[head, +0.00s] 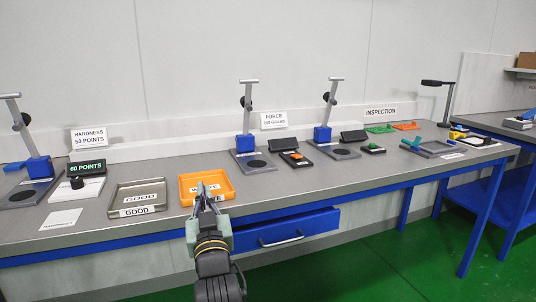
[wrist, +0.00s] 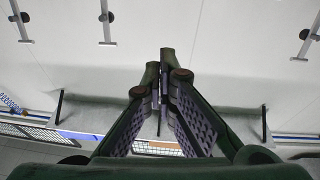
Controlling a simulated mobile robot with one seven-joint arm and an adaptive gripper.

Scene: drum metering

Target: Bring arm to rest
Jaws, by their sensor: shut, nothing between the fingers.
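My gripper (head: 202,192) shows in the head view at the front edge of the workbench (head: 275,190), its fingers pointing up and away over the near side of an orange tray (head: 227,198). In the wrist view my gripper (wrist: 163,75) has its fingertips together with nothing between them. The orange tray carries a white label that my fingers partly cover. I cannot tell whether the fingers touch the tray.
A metal tray labelled GOOD (head: 116,201) stands left of the orange tray. Blue-based test stands (head: 246,145) line the bench, with a 60 POINTS display (head: 87,167) at left. A blue drawer (head: 285,233) juts out at the front. Green floor (head: 400,260) is clear at right.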

